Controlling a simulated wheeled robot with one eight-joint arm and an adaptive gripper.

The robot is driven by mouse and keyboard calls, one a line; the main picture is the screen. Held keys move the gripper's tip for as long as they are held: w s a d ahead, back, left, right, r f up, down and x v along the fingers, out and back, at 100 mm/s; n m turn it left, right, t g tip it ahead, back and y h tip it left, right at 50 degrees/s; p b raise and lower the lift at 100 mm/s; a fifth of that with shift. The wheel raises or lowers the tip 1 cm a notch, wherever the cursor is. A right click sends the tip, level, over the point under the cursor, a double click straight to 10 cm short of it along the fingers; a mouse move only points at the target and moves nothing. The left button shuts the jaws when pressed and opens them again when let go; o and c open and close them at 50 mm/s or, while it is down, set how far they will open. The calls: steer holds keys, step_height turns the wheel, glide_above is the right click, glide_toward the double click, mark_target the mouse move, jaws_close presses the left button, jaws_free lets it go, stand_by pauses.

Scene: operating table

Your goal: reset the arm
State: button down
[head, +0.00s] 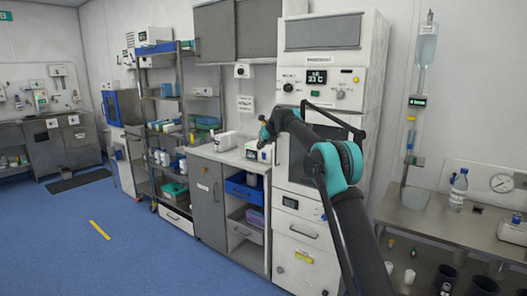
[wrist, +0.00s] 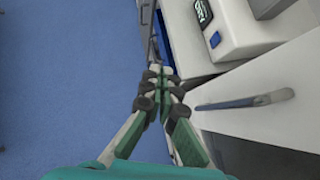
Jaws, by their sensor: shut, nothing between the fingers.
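My gripper (wrist: 159,72) shows in the wrist view with its green-and-grey fingers together and nothing between them. It points down past the edge of a cabinet, with the blue floor (wrist: 60,80) to its left. In the head view my dark arm with teal joints reaches up from the bottom right and bends left in front of the tall white cabinet. The fingers are hard to make out in that view.
A white device (wrist: 230,25) stands on the cabinet to the right of my gripper, and a cabinet handle (wrist: 245,102) is below it. In the head view, a steel table (head: 440,222) with bottles and cups is at right. Open floor (head: 70,235) lies at left.

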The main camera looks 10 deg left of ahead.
steer(key=s+a+r, duration=0.2)
steer(key=s+r, duration=0.1)
steer(key=s+d+f+n+h, duration=0.1)
steer(key=s+d+f+n, duration=0.25)
steer(key=s+d, duration=0.45)
steer(key=s+d+f+n+h, duration=0.1)
steer(key=s+d+f+n, duration=0.1)
steer(key=s+d+n, duration=0.55)
steer(key=s+d+f+n+h, duration=0.1)
steer(key=s+d+f+n, duration=0.1)
steer(key=s+d, duration=0.6)
steer(key=s+d+f+n+h, duration=0.1)
steer(key=s+d+f+n, duration=0.4)
steer(key=s, duration=0.7)
steer(key=s+d+f+n+g+h, duration=0.1)
steer(key=s+d+f+n, duration=0.4)
steer(key=s, duration=0.7)
steer(key=s+d+f+n+g, duration=0.1)
steer(key=s+d+f+n, duration=0.3)
steer(key=s+d+f, duration=0.4)
steer(key=s+f, duration=0.2)
steer(key=s, duration=0.2)
steer(key=shift+s+d+f+n+h, duration=0.2)
steer(key=shift+s+d+n+h, duration=0.1)
steer(key=shift+d+n+h, duration=0.1)
steer(key=c, duration=2.2)
jaws_free()
